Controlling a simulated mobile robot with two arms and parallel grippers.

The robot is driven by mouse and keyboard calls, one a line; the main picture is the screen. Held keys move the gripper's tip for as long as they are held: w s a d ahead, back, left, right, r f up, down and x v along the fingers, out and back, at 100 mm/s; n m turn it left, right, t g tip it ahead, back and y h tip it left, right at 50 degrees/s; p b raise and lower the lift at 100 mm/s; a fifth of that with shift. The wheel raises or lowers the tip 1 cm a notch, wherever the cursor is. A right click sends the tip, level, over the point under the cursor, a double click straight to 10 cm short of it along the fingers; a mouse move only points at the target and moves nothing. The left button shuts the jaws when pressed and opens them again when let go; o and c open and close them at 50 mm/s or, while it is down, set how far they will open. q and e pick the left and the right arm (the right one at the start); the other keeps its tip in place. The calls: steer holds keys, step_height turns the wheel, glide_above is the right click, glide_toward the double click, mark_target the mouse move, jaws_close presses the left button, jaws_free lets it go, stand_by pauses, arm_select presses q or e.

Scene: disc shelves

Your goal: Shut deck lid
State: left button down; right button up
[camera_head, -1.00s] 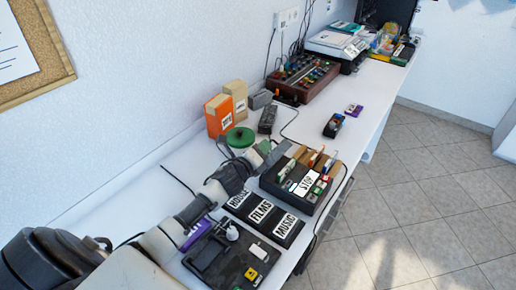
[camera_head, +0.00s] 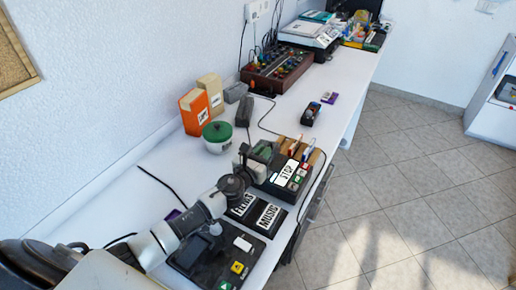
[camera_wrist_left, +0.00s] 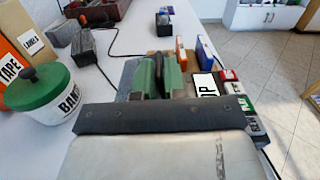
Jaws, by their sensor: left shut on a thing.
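The black deck (camera_head: 271,191) sits on the white bench, with a white STOP label and small coloured buttons on its top. My left gripper (camera_head: 263,151) is at the deck's back left. In the left wrist view its green fingers (camera_wrist_left: 157,74) are shut on a narrow dark piece, which looks like part of the deck lid. The lid's outline and angle are mostly hidden by my gripper and wrist. The STOP label (camera_wrist_left: 206,85) shows just right of the fingers. My right gripper is not in view.
A green-lidded pot (camera_head: 217,137) and an orange box (camera_head: 195,111) stand left of the deck. Black label blocks (camera_head: 265,216) and another black device (camera_head: 215,262) lie in front. A small black item (camera_head: 310,114) lies behind. Bare bench lies between.

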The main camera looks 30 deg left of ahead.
arm_select(q)
steer(key=shift+d+f+m, duration=0.2)
steer(key=shift+f+m, duration=0.1)
steer(key=shift+m, duration=0.4)
steer(key=shift+d+f+m, duration=0.15)
steer(key=shift+f+m, duration=0.15)
steer(key=shift+m, duration=0.4)
steer(key=shift+f, duration=0.1)
steer(key=c, duration=1.2)
jaws_free()
steer(key=shift+s, duration=0.1)
steer(key=shift+c, duration=0.2)
steer(key=shift+d, duration=0.2)
steer(key=s, duration=0.7)
steer(key=s+a, duration=0.1)
steer(key=s, duration=0.2)
steer(key=shift+s, duration=0.4)
steer(key=shift+d, duration=0.1)
